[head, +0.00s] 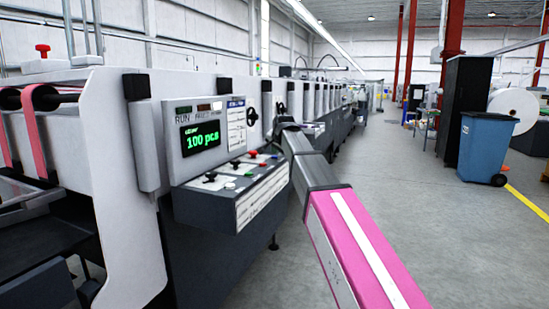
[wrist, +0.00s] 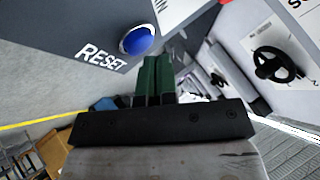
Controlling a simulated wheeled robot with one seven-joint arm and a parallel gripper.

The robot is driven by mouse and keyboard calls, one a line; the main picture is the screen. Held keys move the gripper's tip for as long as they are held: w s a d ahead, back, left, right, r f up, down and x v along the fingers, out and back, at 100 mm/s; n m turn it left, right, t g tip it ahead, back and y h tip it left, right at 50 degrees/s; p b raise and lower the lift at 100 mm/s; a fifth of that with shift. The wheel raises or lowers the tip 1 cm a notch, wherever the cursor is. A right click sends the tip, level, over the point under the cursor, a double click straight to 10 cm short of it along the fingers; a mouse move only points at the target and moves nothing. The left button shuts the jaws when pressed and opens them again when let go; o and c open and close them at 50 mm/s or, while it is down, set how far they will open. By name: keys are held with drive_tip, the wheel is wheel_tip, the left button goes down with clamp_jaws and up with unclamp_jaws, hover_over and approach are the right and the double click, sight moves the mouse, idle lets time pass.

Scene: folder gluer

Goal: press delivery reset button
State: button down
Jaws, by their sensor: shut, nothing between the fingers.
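A round blue button (wrist: 137,41) in a pale ring sits on a grey panel in the wrist view, with the word RESET (wrist: 102,57) printed beside it. My gripper (wrist: 157,60) has two dark green fingers held together with nothing between them. Its fingertips are just right of and below the button in the picture; I cannot tell whether they touch the panel. In the head view my arm reaches toward the machine's control box (head: 232,190), and the gripper's end is hidden behind the arm. The display (head: 200,138) above the box reads 100 pcs.
The long machine line (head: 300,98) runs away along the left. A black handwheel (wrist: 277,64) shows at the right of the wrist view. A blue bin (head: 486,148) and a dark cabinet (head: 463,105) stand at the right. The grey floor (head: 420,200) between is clear.

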drive_tip(key=shift+f, duration=0.5)
idle(0.5)
drive_tip(key=shift+r, duration=0.9)
drive_tip(key=shift+r, duration=2.55)
